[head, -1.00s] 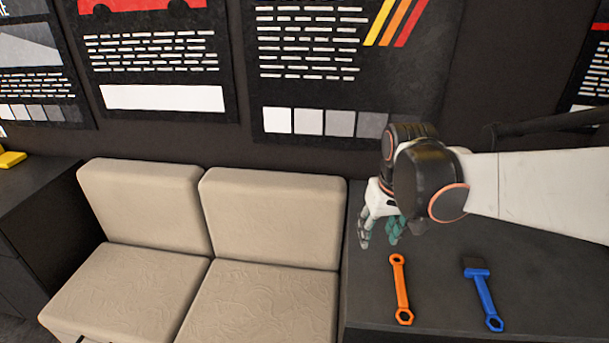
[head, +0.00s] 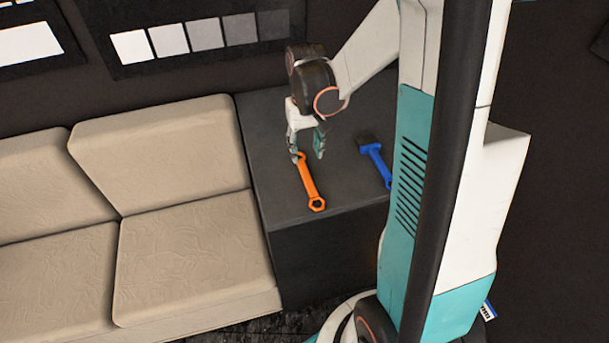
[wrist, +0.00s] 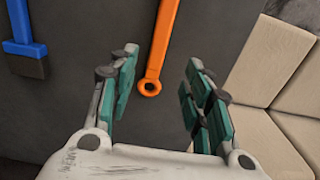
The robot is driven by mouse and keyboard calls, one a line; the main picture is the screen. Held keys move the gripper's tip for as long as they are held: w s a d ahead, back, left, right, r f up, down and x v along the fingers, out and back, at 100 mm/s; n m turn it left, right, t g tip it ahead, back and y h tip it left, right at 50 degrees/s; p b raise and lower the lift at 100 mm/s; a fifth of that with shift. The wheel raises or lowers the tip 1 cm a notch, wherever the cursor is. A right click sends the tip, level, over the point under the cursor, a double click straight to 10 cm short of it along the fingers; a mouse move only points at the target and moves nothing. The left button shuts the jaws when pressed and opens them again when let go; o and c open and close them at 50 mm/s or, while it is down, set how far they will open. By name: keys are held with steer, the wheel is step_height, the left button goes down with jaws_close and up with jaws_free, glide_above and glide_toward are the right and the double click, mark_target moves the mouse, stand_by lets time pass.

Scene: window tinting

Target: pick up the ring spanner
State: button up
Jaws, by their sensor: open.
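The orange ring spanner (head: 309,183) lies flat on the dark grey counter top (head: 262,131). Its near end has a ring with a hexagonal hole. My gripper (head: 307,157) is open and points down over the spanner's far end. In the wrist view my gripper (wrist: 158,88) has its two teal-padded fingers spread wide. The spanner's ring end (wrist: 150,87) shows between them, nearer the left finger, with the shaft running up out of the picture. Nothing is held.
A blue tool with a dark flat head (head: 373,151) lies to the right of the spanner; it also shows in the wrist view (wrist: 22,35). A beige sofa (head: 190,230) stands to the left. The counter's front edge drops off near the spanner's near end.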

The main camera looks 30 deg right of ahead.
mark_target(306, 173)
step_height(306, 173, down, 10)
steer(key=b, duration=0.3)
steer(key=shift+w+d+r+b, duration=0.1)
steer(key=shift+d+r+b, duration=0.05)
steer(key=shift+r+b, duration=0.15)
jaws_close()
